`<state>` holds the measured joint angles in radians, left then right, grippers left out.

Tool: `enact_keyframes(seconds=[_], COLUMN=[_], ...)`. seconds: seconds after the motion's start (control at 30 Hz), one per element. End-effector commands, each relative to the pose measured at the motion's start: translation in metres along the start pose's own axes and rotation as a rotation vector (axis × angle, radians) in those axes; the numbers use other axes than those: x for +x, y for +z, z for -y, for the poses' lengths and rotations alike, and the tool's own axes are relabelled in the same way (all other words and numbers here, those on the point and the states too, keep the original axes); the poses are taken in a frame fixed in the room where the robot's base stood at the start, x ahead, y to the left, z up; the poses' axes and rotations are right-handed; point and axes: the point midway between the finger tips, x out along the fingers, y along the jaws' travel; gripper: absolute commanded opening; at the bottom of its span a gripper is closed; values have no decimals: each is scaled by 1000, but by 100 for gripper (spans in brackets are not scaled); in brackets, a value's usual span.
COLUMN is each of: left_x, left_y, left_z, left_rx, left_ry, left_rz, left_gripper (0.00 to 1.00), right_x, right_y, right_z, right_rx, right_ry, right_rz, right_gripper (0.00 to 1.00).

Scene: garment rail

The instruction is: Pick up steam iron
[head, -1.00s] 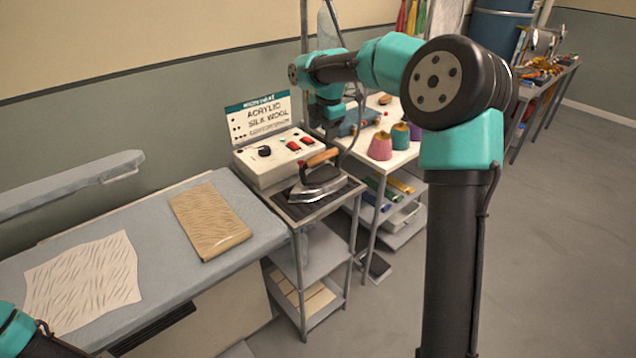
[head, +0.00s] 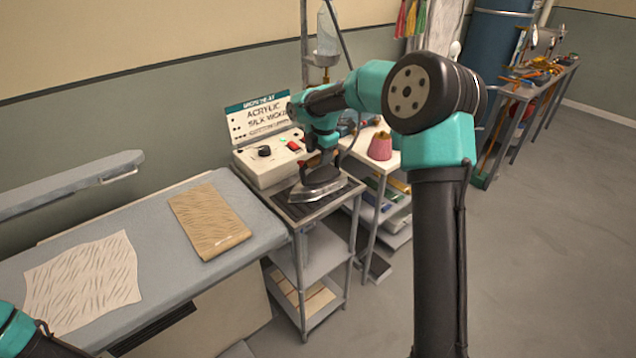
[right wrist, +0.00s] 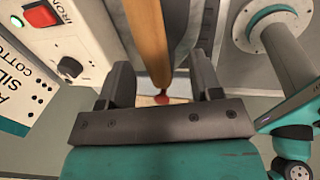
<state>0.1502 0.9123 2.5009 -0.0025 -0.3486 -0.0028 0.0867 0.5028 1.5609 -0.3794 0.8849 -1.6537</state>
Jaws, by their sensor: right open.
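The steam iron (head: 318,189) sits on a dark ribbed rest on top of a small metal cart, with a grey metal body and sole. Its wooden handle (right wrist: 147,35) shows in the right wrist view, running between the two dark fingers. My right gripper (head: 322,156) is directly over the iron and hides most of the handle in the head view. In the right wrist view the gripper (right wrist: 161,68) is open, with a finger on each side of the handle and gaps visible. Only part of my left arm shows at the lower left; its gripper is out of view.
The padded ironing table (head: 150,230) holds a tan cloth (head: 210,220) and a pale cloth (head: 83,280).

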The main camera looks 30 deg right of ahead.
Motion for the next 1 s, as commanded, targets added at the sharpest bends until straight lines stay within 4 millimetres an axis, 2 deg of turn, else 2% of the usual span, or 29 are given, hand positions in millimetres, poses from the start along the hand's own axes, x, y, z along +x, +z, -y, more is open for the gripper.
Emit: enact_keyframes(seconds=[0.43, 0.93, 1.0], left_x=[0, 0, 0], left_y=[0, 0, 0], left_z=[0, 0, 0], left_rx=[0, 0, 0], left_ry=[0, 0, 0], left_rz=[0, 0, 0], left_gripper=[43, 43, 43], right_x=[49, 51, 51], right_y=[5, 5, 5], right_z=[-5, -5, -5], right_rx=[0, 0, 0], right_ry=[-1, 0, 0], right_rz=[-1, 0, 0], right_gripper=[59, 59, 54])
